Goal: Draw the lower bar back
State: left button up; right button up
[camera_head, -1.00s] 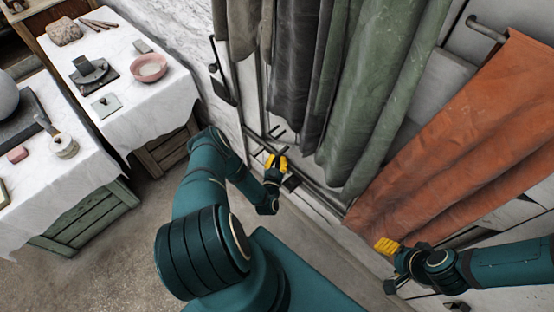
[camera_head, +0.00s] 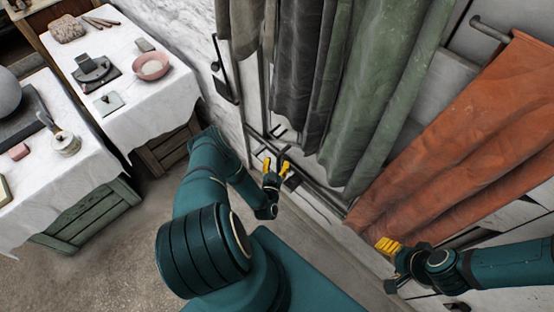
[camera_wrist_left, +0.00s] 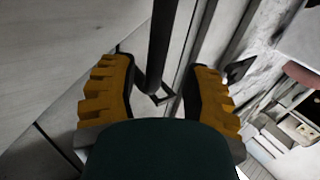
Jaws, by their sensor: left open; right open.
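A dark bar (camera_wrist_left: 162,45) shows in the left wrist view, lying in the gap between my left gripper's two yellow fingers. I cannot tell whether either finger touches it. In the head view a dark, slanting low rail (camera_head: 325,196) runs below the hanging cloths, close to my left gripper (camera_head: 276,164). That gripper is open, and its fingers (camera_wrist_left: 158,95) stand apart with nothing gripped. My right gripper (camera_head: 389,247) is open in front of the orange cloth's lower edge; its fingertips are seen edge-on.
Grey and green cloths (camera_head: 375,100) and an orange cloth (camera_head: 465,140) hang along the wall. A black upright fitting (camera_head: 217,65) is on the wall at left. White-covered tables at left hold a pink bowl (camera_head: 151,66) and other items. Bare floor (camera_head: 125,240) lies between.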

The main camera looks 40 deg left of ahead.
pick_arm(q)
jog(key=shift+v, duration=2.75)
